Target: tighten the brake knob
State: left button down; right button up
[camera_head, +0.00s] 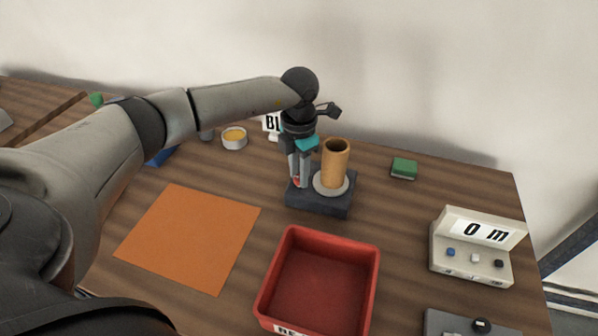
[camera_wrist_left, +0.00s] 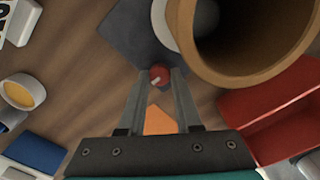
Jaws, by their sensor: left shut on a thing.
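The brake knob (camera_wrist_left: 160,75) is a small red round knob with a pale mark on top, on the dark base (camera_head: 319,204). In the head view only a bit of its red shows at the fingertips. A tan cardboard tube (camera_head: 335,163) stands upright on a pale round disc (camera_head: 331,190) on the same base. My left gripper (camera_head: 299,184) points down beside the tube, its fingers shut on the knob from both sides. In the left wrist view the fingertips (camera_wrist_left: 159,78) flank the knob. My right gripper is not in view.
A red tray (camera_head: 318,283) stands in front of the base, and an orange sheet (camera_head: 189,236) lies to the left. A control box with a "0 m" display (camera_head: 487,232) is at right. A green block (camera_head: 404,168) and a yellow-filled bowl (camera_head: 234,138) are farther back.

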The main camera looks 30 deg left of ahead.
pick_arm(q)
jog(key=shift+r, duration=0.1)
dwell(0.3)
jog(key=c, duration=0.6)
grip_release()
notch_tip(320, 180, up, 15)
jog(key=p, duration=0.1)
